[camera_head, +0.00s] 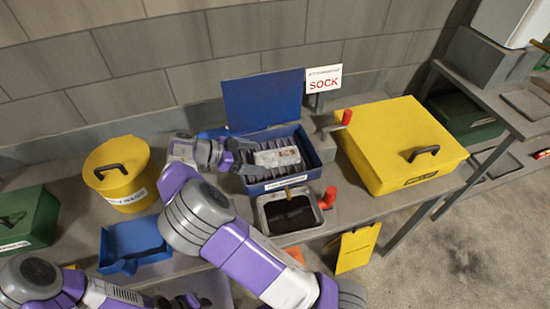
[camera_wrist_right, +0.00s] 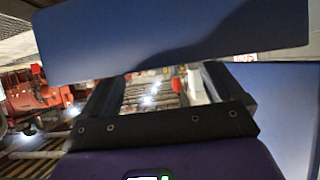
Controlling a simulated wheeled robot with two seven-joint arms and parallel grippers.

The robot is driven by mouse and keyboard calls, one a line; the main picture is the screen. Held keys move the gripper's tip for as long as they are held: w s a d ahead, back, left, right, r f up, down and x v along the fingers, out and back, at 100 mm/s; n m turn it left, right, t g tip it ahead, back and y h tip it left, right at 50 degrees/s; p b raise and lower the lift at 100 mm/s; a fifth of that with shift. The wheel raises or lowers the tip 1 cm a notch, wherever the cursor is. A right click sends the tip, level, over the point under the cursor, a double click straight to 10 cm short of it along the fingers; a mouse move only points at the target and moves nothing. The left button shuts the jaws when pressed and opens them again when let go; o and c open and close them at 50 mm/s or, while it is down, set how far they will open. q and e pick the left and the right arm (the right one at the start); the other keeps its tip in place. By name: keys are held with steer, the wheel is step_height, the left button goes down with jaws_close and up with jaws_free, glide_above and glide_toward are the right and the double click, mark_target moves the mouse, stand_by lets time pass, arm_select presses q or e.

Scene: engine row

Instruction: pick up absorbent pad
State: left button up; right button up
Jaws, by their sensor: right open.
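A pale wrapped packet with reddish print (camera_head: 277,157), perhaps the absorbent pad, lies in an open blue box (camera_head: 283,182) among grey slatted contents. My right gripper (camera_head: 236,152) is at the box's left side, just left of the packet; I cannot tell whether it touches it. In the right wrist view my right gripper (camera_wrist_right: 165,88) has its fingers apart, with blurred pale and red shapes beyond the gap. No held object shows. My left gripper (camera_head: 188,302) is low at the bottom edge, small and partly cut off; its jaws are unclear.
The box's raised blue lid (camera_head: 262,100) stands behind, beside a "SOCK" sign (camera_head: 323,79). A yellow bin (camera_head: 118,175) and blue tray (camera_head: 135,245) are left. A black-filled tray (camera_head: 290,214), red-capped item (camera_head: 327,197) and large yellow case (camera_head: 400,145) are near the right side.

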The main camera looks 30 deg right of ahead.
mark_target(272, 156)
steer(key=x, duration=0.4)
steer(key=w+b+x, duration=0.1)
steer(key=x, duration=0.2)
steer(key=shift+d+r, duration=0.1)
steer(key=shift+d, duration=0.25)
steer(key=shift+c, duration=0.2)
steer(key=c, duration=1.1)
